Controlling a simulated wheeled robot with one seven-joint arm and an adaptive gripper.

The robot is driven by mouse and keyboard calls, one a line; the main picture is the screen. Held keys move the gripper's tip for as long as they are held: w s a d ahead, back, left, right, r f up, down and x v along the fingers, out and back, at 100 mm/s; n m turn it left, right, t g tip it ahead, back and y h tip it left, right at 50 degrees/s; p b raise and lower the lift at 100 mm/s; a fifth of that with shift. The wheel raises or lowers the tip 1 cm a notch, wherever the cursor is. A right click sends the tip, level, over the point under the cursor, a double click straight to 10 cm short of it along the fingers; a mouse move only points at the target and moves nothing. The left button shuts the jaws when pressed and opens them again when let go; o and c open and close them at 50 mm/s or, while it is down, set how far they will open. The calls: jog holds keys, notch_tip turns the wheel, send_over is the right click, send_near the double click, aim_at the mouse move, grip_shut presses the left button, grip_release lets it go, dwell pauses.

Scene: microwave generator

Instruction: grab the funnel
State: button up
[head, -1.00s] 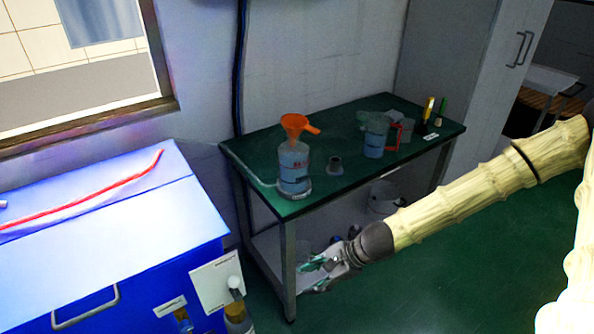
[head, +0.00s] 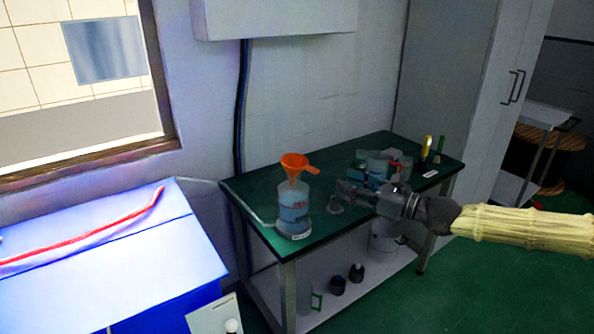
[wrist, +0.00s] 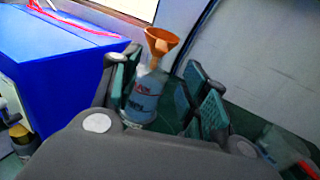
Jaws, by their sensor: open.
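An orange funnel (head: 295,163) with a side handle pointing right sits upright in the top of a clear bottle (head: 293,208) with bluish contents. The bottle stands near the front left of the green-topped table (head: 258,187). My gripper (head: 342,190) is open and empty, to the right of the bottle and lower than the funnel, its fingers pointing left. In the wrist view the funnel (wrist: 160,42) and bottle (wrist: 144,98) show between and beyond the two finger pads. No contact shows between the fingers and either of them.
Jugs (head: 376,165), partly hidden by my gripper, and a yellow marker-like item (head: 427,145) stand farther right. A blue machine (head: 130,245) is at left. Dark containers (head: 356,272) sit on the lower shelf.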

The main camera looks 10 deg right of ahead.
aim_at(316, 170)
jog(key=shift+r+x, duration=0.1)
jog(key=shift+x, duration=2.6)
jog(key=shift+r+x, duration=0.15)
jog(key=shift+x, duration=2.5)
jog(key=c, duration=1)
